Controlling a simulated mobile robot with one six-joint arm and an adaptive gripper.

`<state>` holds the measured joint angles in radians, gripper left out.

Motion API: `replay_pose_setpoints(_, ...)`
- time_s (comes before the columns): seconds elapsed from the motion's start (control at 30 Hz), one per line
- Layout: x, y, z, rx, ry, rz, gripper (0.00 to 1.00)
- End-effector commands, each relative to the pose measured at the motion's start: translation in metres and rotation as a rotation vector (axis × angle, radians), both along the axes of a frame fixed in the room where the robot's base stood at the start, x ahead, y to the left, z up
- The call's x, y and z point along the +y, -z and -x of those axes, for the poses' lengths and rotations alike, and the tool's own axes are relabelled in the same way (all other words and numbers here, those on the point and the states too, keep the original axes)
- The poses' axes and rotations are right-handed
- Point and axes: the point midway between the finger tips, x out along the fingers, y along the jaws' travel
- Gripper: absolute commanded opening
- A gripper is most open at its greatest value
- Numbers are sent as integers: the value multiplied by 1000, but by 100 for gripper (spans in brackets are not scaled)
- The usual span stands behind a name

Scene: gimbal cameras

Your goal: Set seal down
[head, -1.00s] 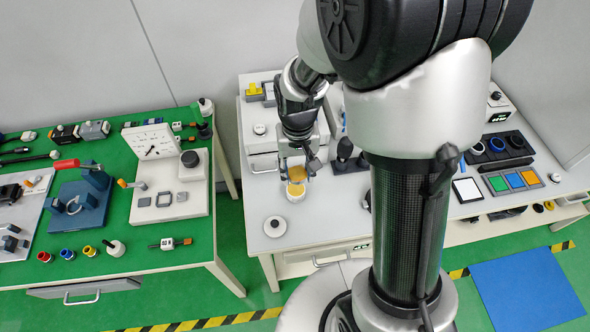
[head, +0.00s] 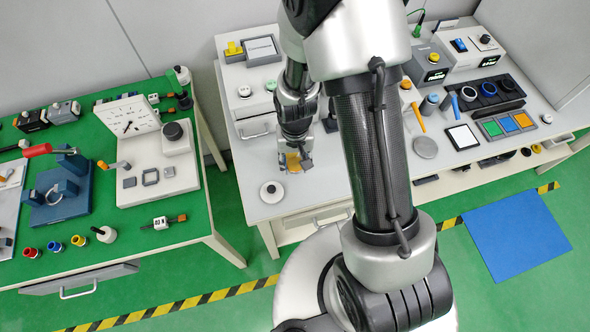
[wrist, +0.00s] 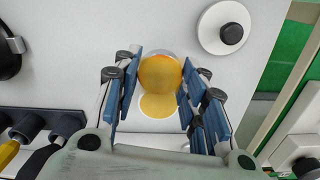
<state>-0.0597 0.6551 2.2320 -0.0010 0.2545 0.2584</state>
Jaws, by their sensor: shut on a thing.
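The seal, seen as an amber-yellow round piece (wrist: 160,72) with a clear rim, is between the blue finger pads of my gripper (head: 294,163) in the wrist view. A second yellow round patch (wrist: 158,105) with a white edge shows just below it; whether it is a separate part I cannot tell. In the head view the yellow piece (head: 293,161) is low at the fingertips, close over the pale bench (head: 253,175). My gripper is shut on it. Whether its underside touches anything is hidden.
A white round lid with a black knob (head: 271,191) lies near the bench's front left corner; it also shows in the wrist view (wrist: 224,27). A white drawer box (head: 250,105) stands behind. Dark holders (wrist: 40,130) are on the other side. The green table (head: 110,190) is across a gap.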

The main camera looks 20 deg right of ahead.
Motion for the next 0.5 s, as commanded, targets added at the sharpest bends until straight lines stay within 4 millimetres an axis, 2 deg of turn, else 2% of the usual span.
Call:
replay_pose_setpoints(0.17,0,14,0,1,0,0,7)
replay_pose_setpoints(0.33,0,41,1,3,0,0,7)
replay_pose_setpoints(0.5,0,45,-1,-2,0,0,7)
